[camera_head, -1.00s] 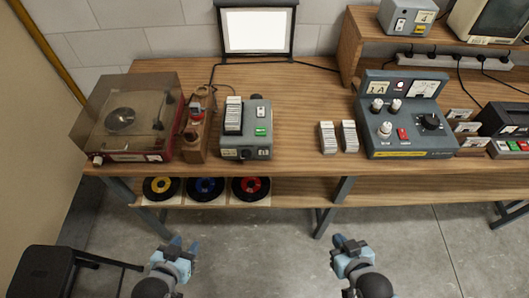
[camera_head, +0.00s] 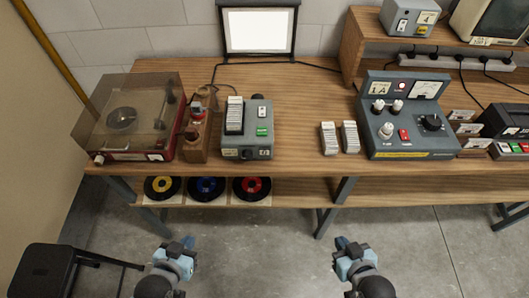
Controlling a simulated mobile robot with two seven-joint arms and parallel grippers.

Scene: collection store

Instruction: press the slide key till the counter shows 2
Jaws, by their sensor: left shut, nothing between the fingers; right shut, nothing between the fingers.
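A grey slide projector (camera_head: 258,115) stands on the wooden bench, left of the middle, with a row of white slides (camera_head: 234,116) standing upright in its top. A green key (camera_head: 262,132) is on its upper right side, with a white switch-like part above it. A small label or counter window (camera_head: 264,153) is on its front edge; its figure is too small to read. My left gripper (camera_head: 187,243) is shut and empty, low in front of the bench. My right gripper (camera_head: 340,243) is shut and empty, also in front of the bench, further right. Both are well apart from the projector.
A red record player (camera_head: 128,152) with a clear lid and a wooden stand (camera_head: 196,140) are left of the projector. Two slide stacks (camera_head: 329,138) and a grey control panel (camera_head: 411,140) are to the right. A white screen (camera_head: 258,30) stands behind. Records lie on the lower shelf.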

